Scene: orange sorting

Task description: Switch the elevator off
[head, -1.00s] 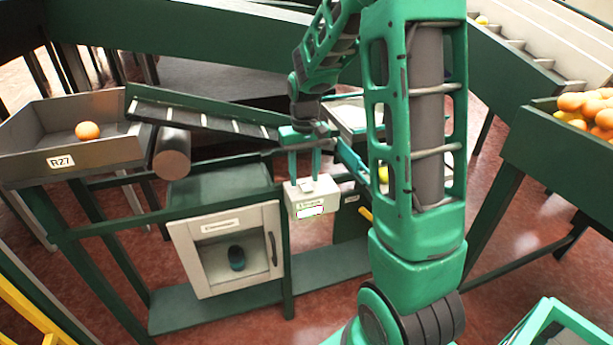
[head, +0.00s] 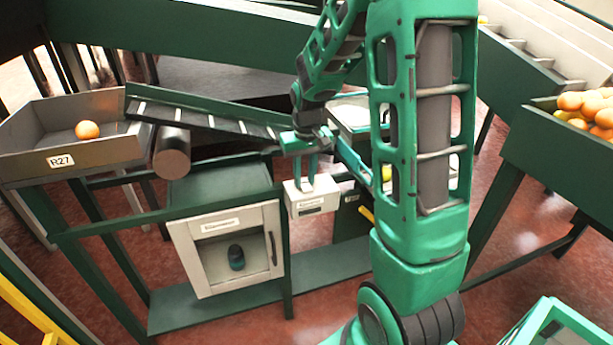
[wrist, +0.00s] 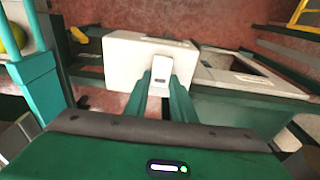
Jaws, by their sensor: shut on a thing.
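A small white switch box (head: 306,198) with a label and a dark narrow panel on its front hangs on the green frame, in the middle of the head view. It also shows in the wrist view (wrist: 130,62). My gripper (head: 306,180) points down at the top of the box. In the wrist view my gripper (wrist: 168,84) has its green fingers shut on a small white switch lever (wrist: 160,76) on the box. The fingers partly hide the lever's sides. The label's lettering is too small to read surely.
A white cabinet (head: 184,240) with a window and handle stands left of the box. A sloping conveyor (head: 205,118) and a grey bin marked R27 (head: 110,151), holding an orange (head: 87,130), are behind at left. Oranges (head: 590,108) fill a green bin at right.

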